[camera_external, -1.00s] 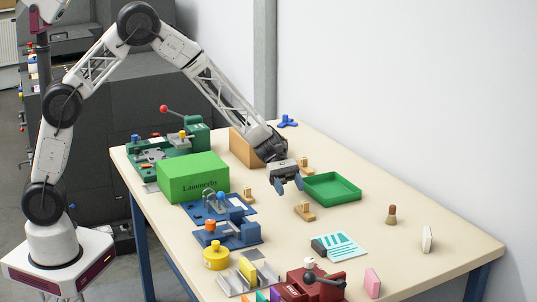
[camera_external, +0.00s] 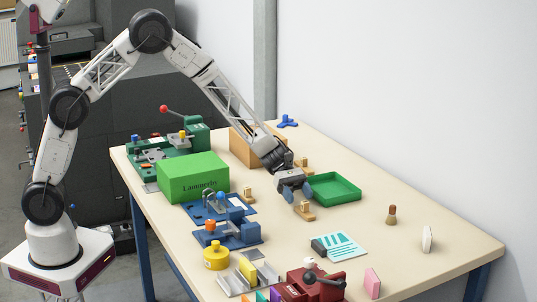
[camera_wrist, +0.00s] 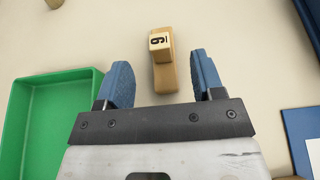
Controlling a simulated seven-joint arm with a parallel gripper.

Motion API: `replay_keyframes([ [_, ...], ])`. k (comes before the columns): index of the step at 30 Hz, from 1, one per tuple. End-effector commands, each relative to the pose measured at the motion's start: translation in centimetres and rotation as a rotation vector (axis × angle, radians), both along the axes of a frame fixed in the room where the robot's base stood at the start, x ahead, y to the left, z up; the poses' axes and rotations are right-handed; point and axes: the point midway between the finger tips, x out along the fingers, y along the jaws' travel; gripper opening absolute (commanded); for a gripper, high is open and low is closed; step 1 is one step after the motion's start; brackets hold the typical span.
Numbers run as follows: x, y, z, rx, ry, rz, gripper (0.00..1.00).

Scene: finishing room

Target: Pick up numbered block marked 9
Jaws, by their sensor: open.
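A small pale wooden block (camera_wrist: 160,40) with a dark underlined numeral, turned in the picture and readable as 9, sits at the far end of a wooden holder (camera_wrist: 166,77) in the wrist view. In the external view a block on its holder (camera_external: 306,215) stands just below my gripper. My gripper (camera_wrist: 162,68) is open and empty. Its two blue fingers lie left and right of the holder in the picture, with the block beyond their tips. In the external view my gripper (camera_external: 298,193) hangs low over the table, partly hiding this holder and block.
A green tray (camera_external: 354,183) lies close on the right. A green box (camera_external: 192,182) and blue fixtures (camera_external: 240,233) stand to the left. Other small wooden pieces stand at the blue fixture (camera_external: 249,194) and behind my gripper (camera_external: 307,164). Table is clear toward the brown peg (camera_external: 391,215).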

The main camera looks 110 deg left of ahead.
Motion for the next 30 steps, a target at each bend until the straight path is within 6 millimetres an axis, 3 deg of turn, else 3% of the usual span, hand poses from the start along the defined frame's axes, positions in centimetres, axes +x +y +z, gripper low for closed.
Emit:
replay_keyframes([
  [14, 0.4, -0.4, -0.2, 0.001, 0.0, 0.0, 0.62],
  [30, 3.5, -3.6, -2.0, 0.001, -0.001, 0.0, 0.62],
])
